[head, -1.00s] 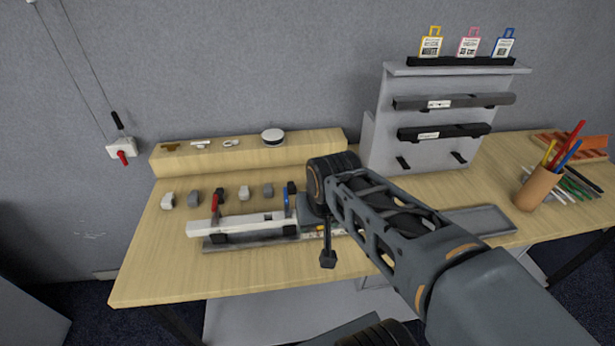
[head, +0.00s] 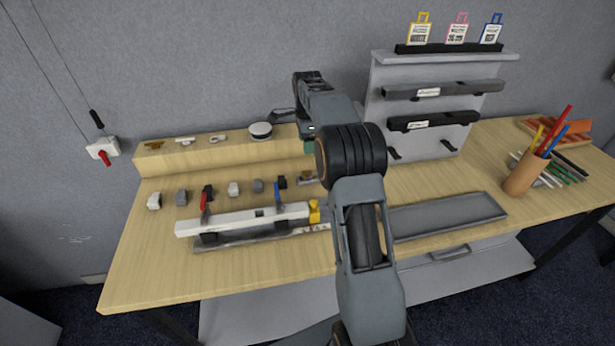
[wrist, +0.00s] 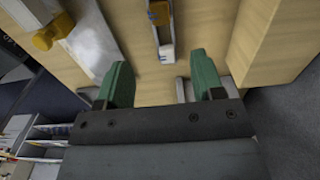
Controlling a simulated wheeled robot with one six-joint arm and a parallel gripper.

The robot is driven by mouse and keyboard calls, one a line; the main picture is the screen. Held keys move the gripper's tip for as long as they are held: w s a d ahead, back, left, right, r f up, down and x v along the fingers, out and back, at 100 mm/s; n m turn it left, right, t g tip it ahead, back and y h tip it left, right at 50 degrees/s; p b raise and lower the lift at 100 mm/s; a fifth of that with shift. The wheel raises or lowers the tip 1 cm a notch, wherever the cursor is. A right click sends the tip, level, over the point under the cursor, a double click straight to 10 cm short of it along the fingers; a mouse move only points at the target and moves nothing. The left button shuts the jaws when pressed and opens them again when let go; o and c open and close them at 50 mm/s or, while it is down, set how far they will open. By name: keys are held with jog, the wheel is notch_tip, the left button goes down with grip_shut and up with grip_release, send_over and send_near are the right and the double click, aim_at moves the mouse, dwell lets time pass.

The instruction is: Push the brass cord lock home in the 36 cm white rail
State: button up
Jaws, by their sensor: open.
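The white rail (head: 235,219) lies clamped on a grey fixture, with a small dark opening in its top and a yellow piece (head: 314,211) at its right end. That piece also shows at upper left in the wrist view (wrist: 47,36). A small brass-coloured part (head: 153,146), perhaps the cord lock, lies at the left of the raised wooden shelf. Another gold part (wrist: 160,13) sits in a narrow grey holder beyond my fingers; I cannot tell which is the cord lock. My gripper (wrist: 161,66) is open and empty, green fingers apart; in the head view it hangs behind the rail (head: 308,147).
A red-handled clamp (head: 205,198) and a blue-handled clamp (head: 277,193) stand at the rail. Small white and grey caps lie behind it. The wooden shelf (head: 200,160) borders the back. A grey tray (head: 450,214), a rack and a pen cup (head: 525,174) stand right.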

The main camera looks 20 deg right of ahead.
aim_at(307, 173)
notch_tip(307, 173, down, 13)
jog(key=shift+r+p, duration=0.1)
jog(key=shift+p, duration=0.55)
jog(key=c, duration=1)
jog(key=shift+r, duration=0.1)
